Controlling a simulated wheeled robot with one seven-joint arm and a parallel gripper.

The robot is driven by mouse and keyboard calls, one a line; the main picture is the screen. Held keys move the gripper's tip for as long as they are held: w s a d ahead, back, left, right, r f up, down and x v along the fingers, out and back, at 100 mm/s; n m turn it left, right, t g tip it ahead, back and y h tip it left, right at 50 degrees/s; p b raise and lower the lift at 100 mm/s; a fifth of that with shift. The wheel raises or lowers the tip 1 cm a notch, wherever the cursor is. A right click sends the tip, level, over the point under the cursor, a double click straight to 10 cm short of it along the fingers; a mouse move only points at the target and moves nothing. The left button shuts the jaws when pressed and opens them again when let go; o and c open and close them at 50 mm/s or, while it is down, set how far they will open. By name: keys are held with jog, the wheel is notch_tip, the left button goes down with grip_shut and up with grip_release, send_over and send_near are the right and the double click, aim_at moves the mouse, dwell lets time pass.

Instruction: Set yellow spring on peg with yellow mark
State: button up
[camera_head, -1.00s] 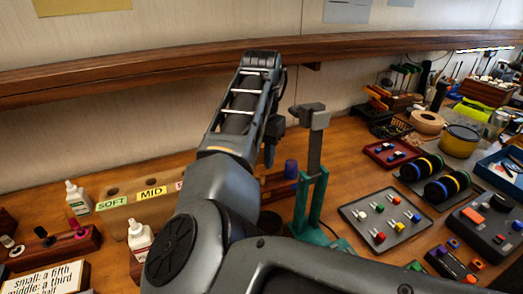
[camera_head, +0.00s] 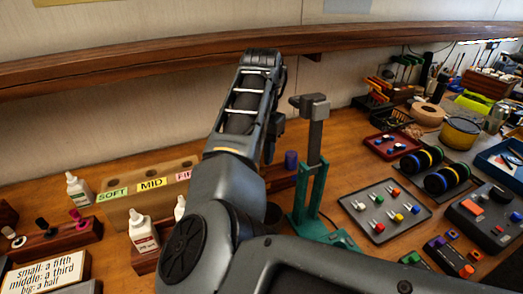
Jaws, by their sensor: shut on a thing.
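My gripper (camera_head: 269,152) shows only in part behind my forearm, pointing down over the back of the bench. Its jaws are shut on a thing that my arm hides. I cannot make out the yellow spring. A blue cylinder (camera_head: 290,160) stands on a dark wooden rack (camera_head: 283,180) just right of my gripper; my arm covers the rack's left part. A grey tray (camera_head: 350,204) at the right holds several small pieces with coloured ends, one yellow (camera_head: 398,218). I cannot tell which peg has the yellow mark.
A green stand with a grey post (camera_head: 316,165) rises close right of my gripper. A wooden block labelled SOFT and MID (camera_head: 125,213) and white bottles (camera_head: 142,232) stand left. Black rollers (camera_head: 438,182) and a yellow tin (camera_head: 460,132) are right. A wooden shelf edge (camera_head: 150,82) runs behind.

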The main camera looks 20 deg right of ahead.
jog(key=shift+f, duration=0.15)
dwell(0.5)
jog(key=shift+f, duration=0.35)
jog(key=shift+f, duration=0.7)
jog(key=shift+f+b, duration=0.35)
jog(key=shift+f, duration=0.5)
jog(key=o, duration=1.1)
jog(key=shift+r+b, duration=0.8)
jog(key=shift+r, duration=3.1)
